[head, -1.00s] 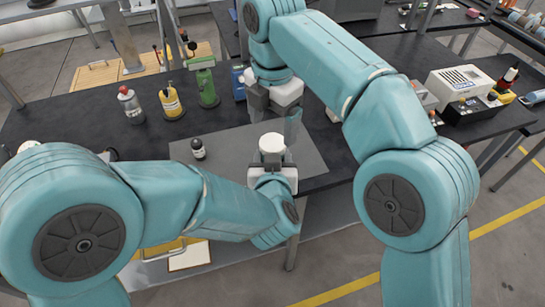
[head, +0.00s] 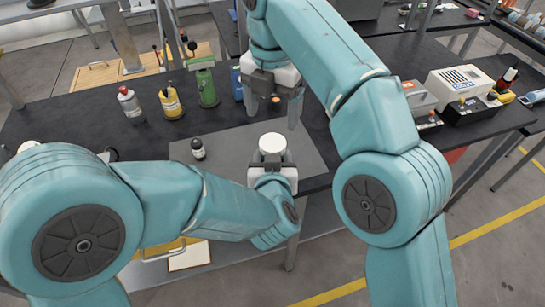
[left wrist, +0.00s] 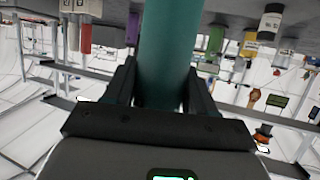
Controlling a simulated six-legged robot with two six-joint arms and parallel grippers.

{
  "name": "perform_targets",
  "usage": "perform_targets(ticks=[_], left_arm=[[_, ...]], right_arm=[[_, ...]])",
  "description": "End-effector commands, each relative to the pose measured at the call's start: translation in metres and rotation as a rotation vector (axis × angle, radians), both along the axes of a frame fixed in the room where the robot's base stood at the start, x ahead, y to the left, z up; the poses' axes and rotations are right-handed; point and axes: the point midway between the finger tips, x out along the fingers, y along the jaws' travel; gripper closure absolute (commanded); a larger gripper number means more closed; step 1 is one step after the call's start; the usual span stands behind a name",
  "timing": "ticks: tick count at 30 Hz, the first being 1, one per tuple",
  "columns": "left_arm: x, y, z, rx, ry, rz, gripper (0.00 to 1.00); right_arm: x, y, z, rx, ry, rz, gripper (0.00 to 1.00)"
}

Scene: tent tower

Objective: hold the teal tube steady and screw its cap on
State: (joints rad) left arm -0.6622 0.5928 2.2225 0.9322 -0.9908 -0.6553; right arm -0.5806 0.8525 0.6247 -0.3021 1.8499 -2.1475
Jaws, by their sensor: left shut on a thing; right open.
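The teal tube (left wrist: 163,45) stands between the fingers of my left gripper (left wrist: 160,88) in the left wrist view, and the fingers are shut on it. In the head view my left gripper (head: 272,167) is at the front edge of the grey mat. A white round cap (head: 272,142) shows directly above it, at the tube's top; I cannot tell how tightly it sits. The tube's teal body is hidden in the head view. My right gripper (head: 273,108) is open and empty, behind and above the white cap, apart from it.
A small dark bottle (head: 198,149) stands on the grey mat (head: 230,145). Behind it on the black table are a white-and-red bottle (head: 130,104), a yellow bottle (head: 171,104) and a green bottle (head: 206,88). A cream box-shaped device (head: 460,84) stands at the right.

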Motion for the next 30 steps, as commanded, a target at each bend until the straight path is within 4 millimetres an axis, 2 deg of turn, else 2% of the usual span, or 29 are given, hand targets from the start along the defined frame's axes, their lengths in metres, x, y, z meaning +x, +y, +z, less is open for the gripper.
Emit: perform_targets(ticks=[5,16,21,29,30], left_arm=[[0.0,0.0,0.001,-0.001,-0.002,0.0,1.0],[0.0,0.0,0.001,-0.001,-0.002,0.0,1.0],[0.0,0.0,0.001,-0.001,-0.002,0.0,1.0],[0.0,0.0,0.001,-0.001,-0.002,0.0,1.0],[0.0,0.0,0.001,-0.001,-0.002,0.0,1.0]], right_arm=[[-0.001,-0.001,-0.017,-0.003,0.004,-0.001,0.21],[-0.001,-0.001,-0.068,-0.001,0.003,-0.001,0.21],[-0.001,0.0,-0.076,0.0,0.001,-0.001,0.21],[-0.001,0.0,-0.077,0.001,0.0,-0.002,0.21],[-0.001,0.0,-0.077,0.001,0.0,-0.002,0.34]])
